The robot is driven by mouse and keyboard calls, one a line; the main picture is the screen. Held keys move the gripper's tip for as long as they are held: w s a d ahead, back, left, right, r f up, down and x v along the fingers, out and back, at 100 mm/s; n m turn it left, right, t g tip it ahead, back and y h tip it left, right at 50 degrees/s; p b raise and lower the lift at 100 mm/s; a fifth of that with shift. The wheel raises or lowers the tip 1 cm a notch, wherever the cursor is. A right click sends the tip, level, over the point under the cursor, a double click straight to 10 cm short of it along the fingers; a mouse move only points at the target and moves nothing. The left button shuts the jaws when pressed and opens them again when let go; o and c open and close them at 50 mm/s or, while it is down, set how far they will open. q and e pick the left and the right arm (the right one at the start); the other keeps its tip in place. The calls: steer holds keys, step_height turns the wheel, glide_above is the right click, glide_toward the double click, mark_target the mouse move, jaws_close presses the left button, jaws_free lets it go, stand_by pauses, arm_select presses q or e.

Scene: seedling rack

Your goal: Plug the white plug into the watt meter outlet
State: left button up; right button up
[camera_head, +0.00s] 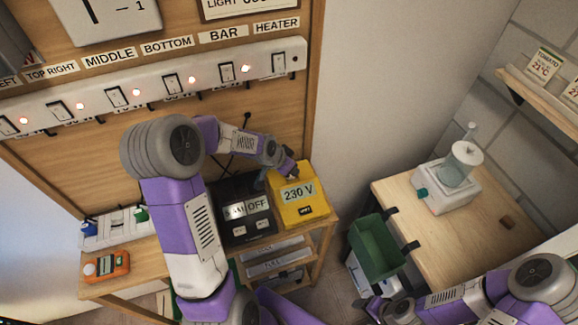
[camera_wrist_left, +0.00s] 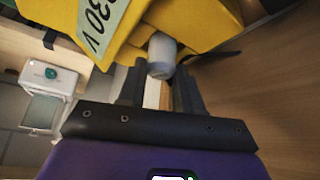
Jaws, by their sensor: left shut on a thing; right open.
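The yellow watt meter (camera_head: 310,210) with a "230 V" display stands on the small wooden bench, and its yellow body (camera_wrist_left: 200,22) fills the top of the left wrist view. My left gripper (camera_head: 289,172) is at the meter's upper side. In the left wrist view, my left gripper (camera_wrist_left: 160,85) is shut on the white plug (camera_wrist_left: 162,52), which sits at its fingertips against or very close to the yellow body. The outlet is hidden, so I cannot tell whether the plug is in it. My right gripper (camera_head: 384,308) is open and empty at the bottom, below the green bin.
A black box (camera_head: 240,208) marked "OFF" stands left of the meter. A switch strip (camera_head: 150,90) runs along the wooden board behind. An orange meter (camera_head: 106,266) lies at the bench's left. A green bin (camera_head: 376,248) hangs at the right table (camera_head: 470,235).

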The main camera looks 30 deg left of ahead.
arm_select(q)
steer(key=o, duration=1.2)
steer(key=shift+c, duration=0.2)
steer(key=d+v, duration=0.1)
steer(key=v, duration=0.6)
steer(key=shift+a+r+p, duration=0.2)
steer(key=shift+a+p, duration=0.1)
steer(key=shift+a, duration=0.2)
steer(key=shift+s, duration=0.1)
